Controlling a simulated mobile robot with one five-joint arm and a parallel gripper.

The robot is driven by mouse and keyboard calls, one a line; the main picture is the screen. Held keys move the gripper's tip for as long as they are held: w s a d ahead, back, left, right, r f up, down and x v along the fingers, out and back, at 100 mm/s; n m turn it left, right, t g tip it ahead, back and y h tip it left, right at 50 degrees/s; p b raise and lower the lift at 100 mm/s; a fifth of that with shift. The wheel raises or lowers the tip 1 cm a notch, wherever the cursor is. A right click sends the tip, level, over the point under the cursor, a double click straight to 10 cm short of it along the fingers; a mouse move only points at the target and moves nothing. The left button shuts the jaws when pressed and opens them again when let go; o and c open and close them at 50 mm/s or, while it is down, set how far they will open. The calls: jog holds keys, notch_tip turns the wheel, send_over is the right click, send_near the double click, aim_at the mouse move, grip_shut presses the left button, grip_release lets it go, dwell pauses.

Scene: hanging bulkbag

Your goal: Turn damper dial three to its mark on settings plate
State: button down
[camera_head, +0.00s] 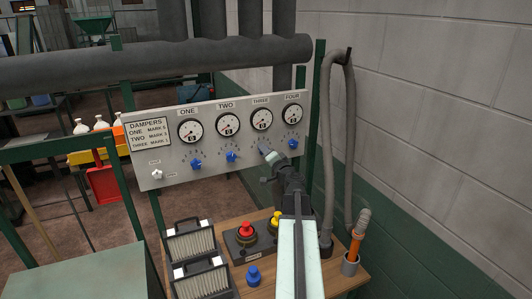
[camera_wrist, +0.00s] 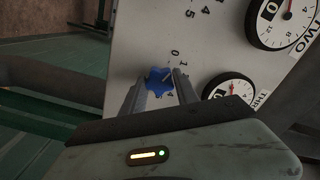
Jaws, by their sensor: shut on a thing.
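Damper dial three is a blue knob that shows in the wrist view (camera_wrist: 159,80), on the pale panel (camera_head: 220,165) under the gauge labelled THREE (camera_head: 261,118). My gripper (camera_wrist: 155,88) has a finger on each side of this knob and is shut on it. In the head view my gripper (camera_head: 268,153) covers most of the knob. Scale digits, including 0, 1 and 4, are printed around it; which one its pointer meets is too small to tell. The settings plate (camera_head: 149,135) at the panel's left reads THREE MARK 1.
Blue dials one (camera_head: 196,164), two (camera_head: 231,156) and four (camera_head: 292,143) sit on the same panel. Below is a wooden bench (camera_head: 232,287) with a red button (camera_head: 245,230) and a yellow button (camera_head: 275,219). A grey hose (camera_head: 326,150) hangs at the right by the wall.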

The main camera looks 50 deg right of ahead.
jog(key=shift+m, duration=2.1)
jog(key=c, duration=0.9)
grip_release()
jog(key=v, duration=0.7)
jog(key=shift+s+a, duration=0.15)
jog(key=shift+s, duration=0.2)
